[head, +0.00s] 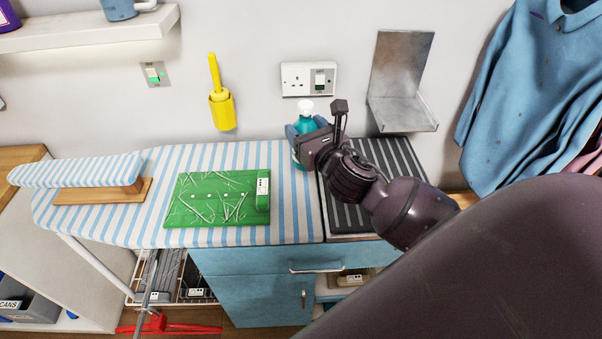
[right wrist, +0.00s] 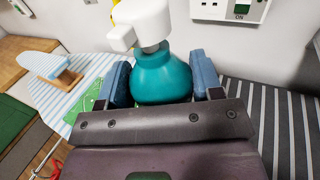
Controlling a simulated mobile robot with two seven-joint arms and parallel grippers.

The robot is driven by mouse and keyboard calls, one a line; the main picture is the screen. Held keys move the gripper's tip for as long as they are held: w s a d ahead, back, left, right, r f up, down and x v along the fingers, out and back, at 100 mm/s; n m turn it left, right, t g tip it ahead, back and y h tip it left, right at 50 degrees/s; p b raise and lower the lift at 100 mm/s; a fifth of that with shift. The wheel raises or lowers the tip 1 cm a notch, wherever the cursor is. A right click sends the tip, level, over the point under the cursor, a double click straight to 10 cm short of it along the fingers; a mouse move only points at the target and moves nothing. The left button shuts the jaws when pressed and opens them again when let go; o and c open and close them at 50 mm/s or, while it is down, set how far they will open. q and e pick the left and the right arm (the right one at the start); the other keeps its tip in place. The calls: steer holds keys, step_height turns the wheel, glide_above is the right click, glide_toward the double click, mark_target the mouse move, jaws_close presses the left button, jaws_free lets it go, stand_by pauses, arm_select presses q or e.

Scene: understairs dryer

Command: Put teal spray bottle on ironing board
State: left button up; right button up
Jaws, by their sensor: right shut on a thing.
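The teal spray bottle (head: 305,123) with a white spray head is upright at the right end of the blue-and-white striped ironing board (head: 140,220). My right gripper (head: 304,133) is shut on it, its blue finger pads on either side of the teal body. In the right wrist view the bottle (right wrist: 162,78) sits between the two pads (right wrist: 162,82). Its base is mostly hidden by my gripper, so I cannot tell whether it touches the board. My left gripper is not in view.
A green mat (head: 190,205) with pale strands lies mid-board. A small striped sleeve board (head: 75,170) stands at the left. A dark ribbed tray (head: 345,215) adjoins the board's right end. A metal bracket (head: 398,85) and a blue shirt (head: 525,90) hang behind. Bare striped board lies behind the mat.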

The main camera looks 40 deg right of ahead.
step_height(320, 180, down, 8)
steer(key=shift+r+b, duration=0.1)
steer(key=shift+b, duration=1)
step_height(320, 180, down, 5)
steer(key=shift+b, duration=0.9)
steer(key=o, duration=1.1)
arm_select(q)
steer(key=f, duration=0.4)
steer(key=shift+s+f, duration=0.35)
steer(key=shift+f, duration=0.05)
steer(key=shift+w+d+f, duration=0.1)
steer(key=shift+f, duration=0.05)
arm_select(e)
steer(key=s+a, duration=0.1)
steer(key=s, duration=1.1)
steer(key=shift+r, duration=0.15)
